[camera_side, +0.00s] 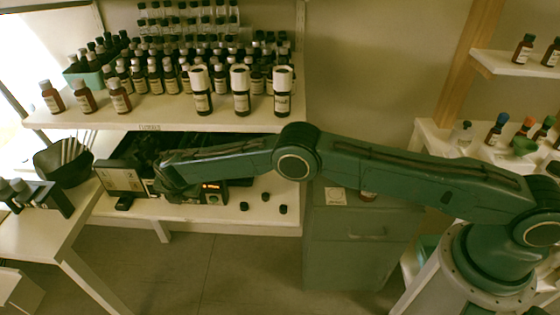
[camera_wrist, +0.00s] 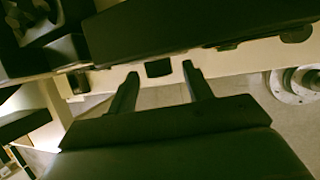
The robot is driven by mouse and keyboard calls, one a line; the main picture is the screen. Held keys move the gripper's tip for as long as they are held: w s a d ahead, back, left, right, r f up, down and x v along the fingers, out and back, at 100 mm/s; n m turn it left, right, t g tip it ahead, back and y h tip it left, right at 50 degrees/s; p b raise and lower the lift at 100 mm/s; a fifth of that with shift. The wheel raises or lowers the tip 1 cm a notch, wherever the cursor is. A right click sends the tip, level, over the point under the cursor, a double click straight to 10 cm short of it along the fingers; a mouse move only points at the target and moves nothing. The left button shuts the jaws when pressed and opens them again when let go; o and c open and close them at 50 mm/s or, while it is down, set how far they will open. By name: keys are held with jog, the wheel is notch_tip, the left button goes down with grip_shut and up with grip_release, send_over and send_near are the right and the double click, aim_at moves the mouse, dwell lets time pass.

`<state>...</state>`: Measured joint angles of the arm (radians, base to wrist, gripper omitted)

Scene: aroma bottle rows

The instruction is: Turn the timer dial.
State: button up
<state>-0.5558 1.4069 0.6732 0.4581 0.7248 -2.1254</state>
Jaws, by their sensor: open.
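The likely timer is a small dark unit (camera_side: 214,193) with a lit orange display, on the lower shelf in the side view. My gripper (camera_side: 172,188) is just left of it, and my forearm covers part of the area. I cannot make out the dial in the side view. In the wrist view my gripper (camera_wrist: 160,70) is open, its two fingers apart. A small dark block (camera_wrist: 158,68) shows between the fingertips, against the pale shelf edge; I cannot tell whether it is the dial or whether the fingers touch it. A large dark body (camera_wrist: 200,25) lies beyond it.
Several small black caps (camera_side: 244,206) lie on the lower shelf (camera_side: 225,219) to the right. A pale-faced box (camera_side: 122,180) stands left of my gripper, and a dark bowl (camera_side: 64,163) farther left. Brown bottles with white caps (camera_side: 241,92) stand on the shelf above my forearm.

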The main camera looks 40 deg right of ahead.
jog(key=c, duration=1)
jog(key=shift+o, duration=0.2)
jog(key=shift+s+d+f+m+t+y, duration=0.1)
jog(key=shift+d+m+t+y, duration=0.1)
jog(key=shift+t+y, duration=0.4)
jog(key=shift+s+d+f+m+t+y, duration=0.1)
jog(key=shift+m+t+y, duration=0.1)
jog(key=shift+t+y, duration=0.6)
jog(key=shift+t, duration=0.1)
jog(key=shift+s+d+f+m+t+y, duration=0.1)
jog(key=shift+m+t+y, duration=0.1)
jog(key=shift+t+y, duration=0.35)
jog(key=shift+s+d+f+m+t+y, duration=0.1)
jog(key=shift+m+t+y, duration=0.2)
jog(key=shift+t, duration=0.35)
jog(key=t+y, duration=0.1)
jog(key=m+t+y, duration=0.1)
jog(key=t, duration=0.1)
jog(key=shift+f, duration=0.35)
jog(key=shift+d+f+m+t+y, duration=0.15)
jog(key=shift+m+t+y, duration=0.25)
jog(key=shift+t+y, duration=0.65)
jog(key=shift+t, duration=0.55)
